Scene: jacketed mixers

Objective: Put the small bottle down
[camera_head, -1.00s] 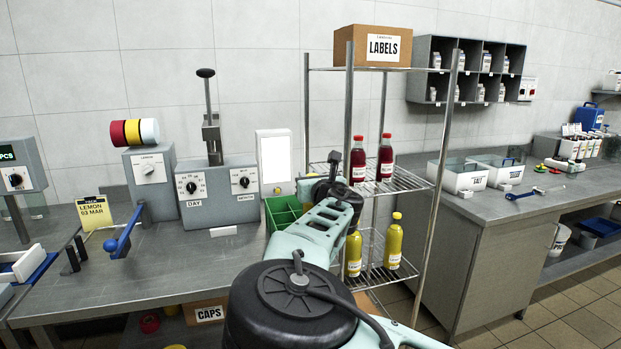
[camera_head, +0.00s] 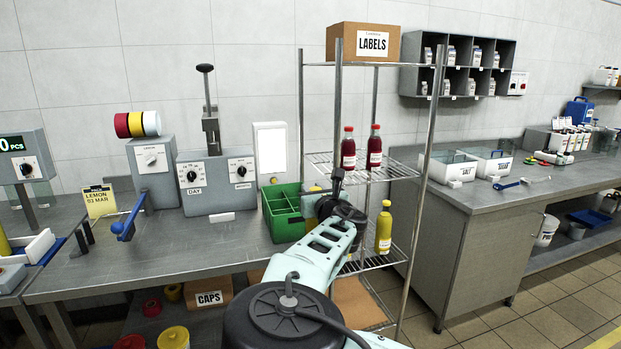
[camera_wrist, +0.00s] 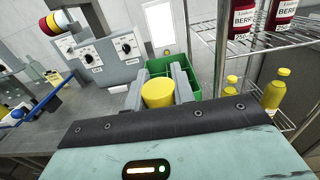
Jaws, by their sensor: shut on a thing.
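My gripper (camera_wrist: 160,88) is shut on the small bottle, seen from above in the wrist view as a round yellow top (camera_wrist: 157,93) between the two grey fingers. The rest of the bottle is hidden below the top. In the head view my gripper (camera_head: 317,203) is at the right side of the green divided crate (camera_head: 283,236), mostly hidden by my own wrist. The crate also shows in the wrist view (camera_wrist: 190,78), just beyond the fingers. I cannot tell whether the bottle touches anything beneath it.
A wire rack (camera_head: 437,140) stands right of the crate, with red bottles (camera_head: 348,150) on one shelf and a yellow bottle (camera_head: 384,228) lower down. The day/month machine (camera_head: 217,182) is left of the crate. Bare steel bench (camera_head: 180,245) lies in front of it.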

